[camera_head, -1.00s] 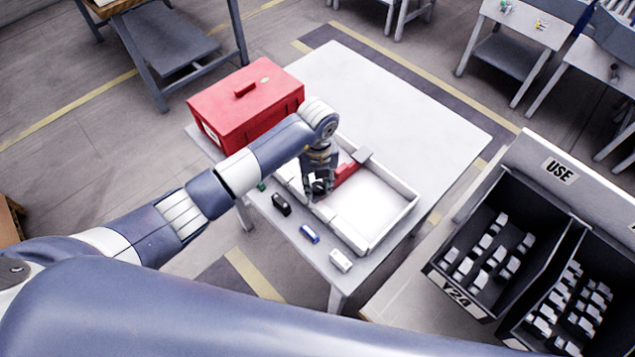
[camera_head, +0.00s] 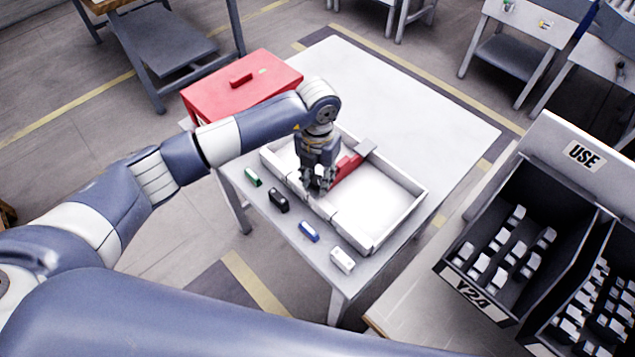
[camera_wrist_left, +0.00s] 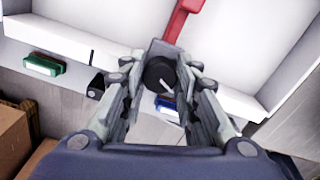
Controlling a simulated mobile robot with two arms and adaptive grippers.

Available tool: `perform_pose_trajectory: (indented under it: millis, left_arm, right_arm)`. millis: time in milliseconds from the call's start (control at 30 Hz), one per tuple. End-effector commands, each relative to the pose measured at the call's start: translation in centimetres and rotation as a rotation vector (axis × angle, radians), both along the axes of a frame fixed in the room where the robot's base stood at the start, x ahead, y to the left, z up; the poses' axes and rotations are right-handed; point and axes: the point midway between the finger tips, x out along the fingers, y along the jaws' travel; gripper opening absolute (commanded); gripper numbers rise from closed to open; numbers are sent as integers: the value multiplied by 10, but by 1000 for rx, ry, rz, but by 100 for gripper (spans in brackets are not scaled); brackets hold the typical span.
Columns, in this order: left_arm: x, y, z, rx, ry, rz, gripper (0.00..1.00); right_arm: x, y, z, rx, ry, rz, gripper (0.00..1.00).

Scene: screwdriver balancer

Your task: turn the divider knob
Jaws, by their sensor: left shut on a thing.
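The divider knob (camera_wrist_left: 158,73) is a round dark knob with a white pointer line, on a grey mount at the near wall of a white tray (camera_head: 392,232). A red divider (camera_head: 347,168) runs from that mount across the tray; it also shows in the left wrist view (camera_wrist_left: 181,22). My left gripper (camera_head: 317,186) reaches down over the tray's near wall. In the left wrist view its fingers (camera_wrist_left: 160,78) stand on both sides of the knob and are shut on it. In the head view the fingers hide the knob. My right gripper is out of view.
Green (camera_head: 253,177), black (camera_head: 278,201), blue (camera_head: 309,231) and white (camera_head: 342,260) blocks lie along the table's near edge. A red box (camera_head: 240,88) stands behind my left arm. Dark bins (camera_head: 470,290) are at the right. The table (camera_head: 420,105) behind the tray is clear.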

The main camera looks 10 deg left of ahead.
Motion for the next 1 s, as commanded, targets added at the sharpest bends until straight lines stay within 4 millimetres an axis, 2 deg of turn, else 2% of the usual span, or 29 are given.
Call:
perform_pose_trajectory:
  millis: [33,600,1000]
  left_arm:
    - [1,1,-5,2,-5,-46,5]
    - [1,0,-6,1,-5,-588,5]
    - [1,0,-4,0,-3,-914,5]
  right_arm:
    - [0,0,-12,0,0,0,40]
    - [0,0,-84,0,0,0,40]
    - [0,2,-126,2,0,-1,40]
